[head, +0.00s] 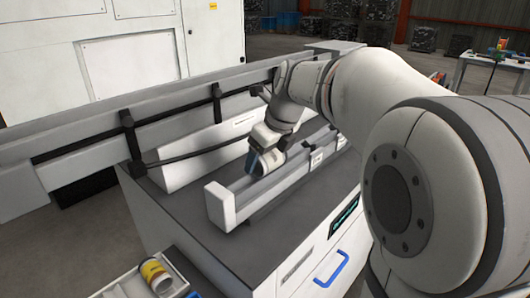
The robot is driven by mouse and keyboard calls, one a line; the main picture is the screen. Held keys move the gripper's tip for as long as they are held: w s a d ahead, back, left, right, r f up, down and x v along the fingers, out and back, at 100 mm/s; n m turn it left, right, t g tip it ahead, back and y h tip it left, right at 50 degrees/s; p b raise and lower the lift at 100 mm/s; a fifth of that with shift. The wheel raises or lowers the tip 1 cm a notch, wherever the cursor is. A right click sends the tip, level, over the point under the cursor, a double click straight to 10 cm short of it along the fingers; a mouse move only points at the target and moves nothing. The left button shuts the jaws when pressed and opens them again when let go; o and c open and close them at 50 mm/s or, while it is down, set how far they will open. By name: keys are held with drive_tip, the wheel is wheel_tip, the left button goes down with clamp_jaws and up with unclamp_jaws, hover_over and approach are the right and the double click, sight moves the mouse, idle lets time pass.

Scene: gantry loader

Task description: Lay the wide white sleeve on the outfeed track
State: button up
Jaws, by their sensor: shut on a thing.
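My gripper (258,158) is at the grey-white channel track (232,205) on top of the machine cabinet. It is shut on a white sleeve (272,160), a short cylinder, which sits at or just above the channel. Whether the sleeve touches the channel floor cannot be told. The sleeve is small in view and partly hidden by the gripper. No label shows clearly enough to tell whether this channel is the outfeed track. Another cylinder (155,273), white with a yellow-brown band, lies in a tray (122,288) at the bottom left.
A long grey rail (80,138) with black brackets runs behind the channel. A pale sloped block (190,167) lies between them. The cabinet top (165,212) left of the channel is bare. A blue handle (331,268) is on the cabinet front. A worktable (487,62) stands far right.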

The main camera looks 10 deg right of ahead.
drive_tip(key=o, duration=1.4)
drive_tip(key=shift+c, duration=0.2)
drive_tip(key=v, duration=0.7)
drive_tip(key=shift+s+d+r, duration=0.1)
drive_tip(key=shift+s+r, duration=0.05)
drive_tip(key=shift+r, duration=0.1)
wheel_tip(320, 180, up, 6)
drive_tip(key=p, duration=0.6)
drive_tip(key=shift+r, duration=0.2)
drive_tip(key=shift+s+f, duration=0.1)
